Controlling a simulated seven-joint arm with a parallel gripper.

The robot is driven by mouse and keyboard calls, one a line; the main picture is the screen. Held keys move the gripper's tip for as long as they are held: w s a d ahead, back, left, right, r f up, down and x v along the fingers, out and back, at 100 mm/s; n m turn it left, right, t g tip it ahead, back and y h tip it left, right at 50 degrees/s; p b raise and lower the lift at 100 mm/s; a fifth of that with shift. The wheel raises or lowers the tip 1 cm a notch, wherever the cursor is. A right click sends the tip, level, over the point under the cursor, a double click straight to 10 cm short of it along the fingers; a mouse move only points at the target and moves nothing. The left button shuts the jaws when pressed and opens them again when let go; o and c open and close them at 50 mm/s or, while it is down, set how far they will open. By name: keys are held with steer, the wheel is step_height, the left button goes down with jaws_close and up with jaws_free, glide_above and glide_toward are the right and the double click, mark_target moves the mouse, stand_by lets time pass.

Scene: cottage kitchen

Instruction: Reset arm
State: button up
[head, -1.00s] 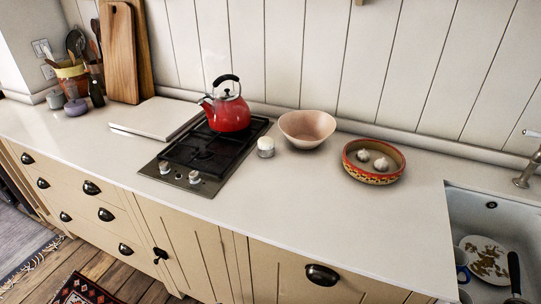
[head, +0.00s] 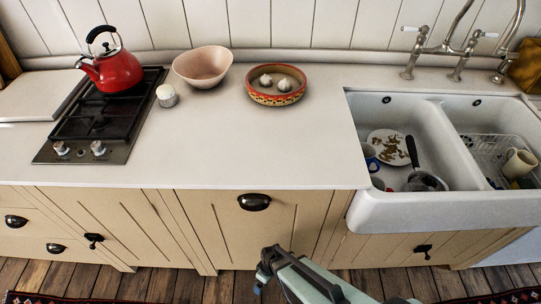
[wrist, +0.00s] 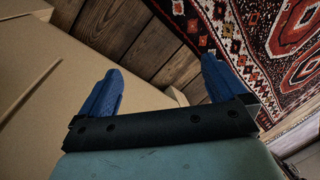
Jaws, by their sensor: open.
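In the wrist view my gripper (wrist: 160,90) is open, its two blue fingers wide apart with nothing between them. It hangs beside the cream cabinet front, with the wooden floor and a patterned rug beyond it. In the head view part of my arm shows at the bottom centre, below the counter edge and in front of the cabinets. The fingertips cannot be made out clearly there.
A double sink (head: 440,213) with dishes is at right. A red rug (wrist: 245,40) lies on the floor.

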steer(key=s+d+r+m+g, duration=0.1)
steer(key=s+d+r+m, duration=0.2)
steer(key=d, duration=0.3)
steer(key=s+d+r+m+g+h, duration=0.1)
steer(key=s+d+r+m+g, duration=0.1)
steer(key=d, duration=0.4)
steer(key=s+d+r+m+g, duration=0.1)
steer(key=s+d+r+m, duration=0.2)
steer(key=d+m, duration=0.2)
steer(key=shift+s+d+r+m+g, duration=0.3)
steer(key=shift+s+d+r+g, duration=0.1)
steer(key=shift+d, duration=0.7)
